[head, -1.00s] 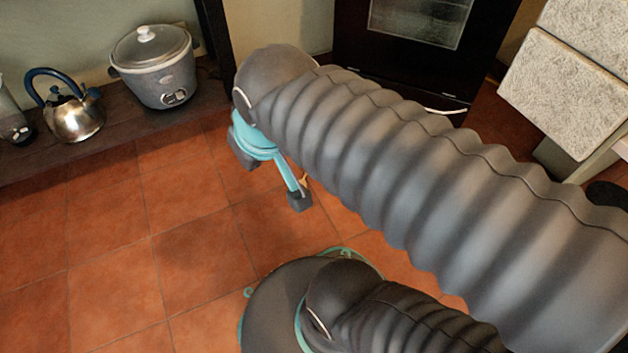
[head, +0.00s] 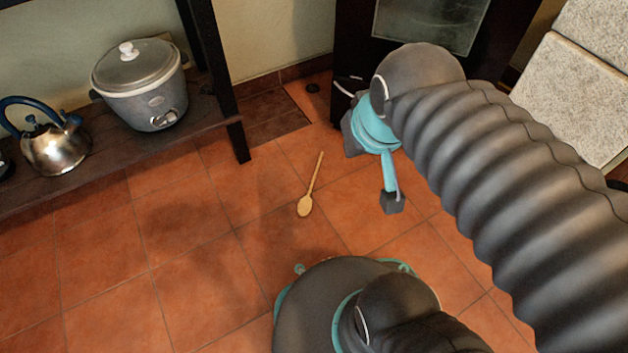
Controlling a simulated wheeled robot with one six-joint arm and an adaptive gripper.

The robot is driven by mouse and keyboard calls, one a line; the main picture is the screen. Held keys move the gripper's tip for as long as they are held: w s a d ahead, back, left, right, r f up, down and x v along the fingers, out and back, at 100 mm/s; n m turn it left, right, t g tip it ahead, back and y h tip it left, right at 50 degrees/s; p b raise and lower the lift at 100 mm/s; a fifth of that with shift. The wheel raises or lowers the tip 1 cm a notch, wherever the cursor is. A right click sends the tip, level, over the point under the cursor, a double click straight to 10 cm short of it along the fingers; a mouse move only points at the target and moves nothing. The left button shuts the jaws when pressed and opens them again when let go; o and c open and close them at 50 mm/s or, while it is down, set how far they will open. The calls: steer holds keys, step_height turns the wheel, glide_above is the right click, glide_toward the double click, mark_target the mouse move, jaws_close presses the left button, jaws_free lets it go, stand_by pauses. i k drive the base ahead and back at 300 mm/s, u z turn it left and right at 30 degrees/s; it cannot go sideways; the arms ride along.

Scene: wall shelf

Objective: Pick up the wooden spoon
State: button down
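The wooden spoon (head: 308,198) lies flat on the tiled floor in the head view, its bowl toward me and its handle pointing away and slightly right. My gripper (head: 371,168) is teal with dark fingertips and is to the right of the spoon, apart from it. Its two fingertips are spread with nothing between them. The whole spoon is visible. How high the gripper is above the floor is hard to tell.
A low dark shelf (head: 105,168) at the left bears a rice cooker (head: 143,95) and a kettle (head: 55,148). A dark cabinet (head: 350,40) stands at the back, and pale stone-topped blocks (head: 575,100) at the right. The floor around the spoon is clear.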

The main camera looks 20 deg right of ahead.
mark_target(304, 207)
steer(key=i, duration=0.35)
steer(key=k, duration=0.5)
steer(key=u, duration=1.2)
steer(key=i, duration=0.8)
steer(key=z, duration=2.45)
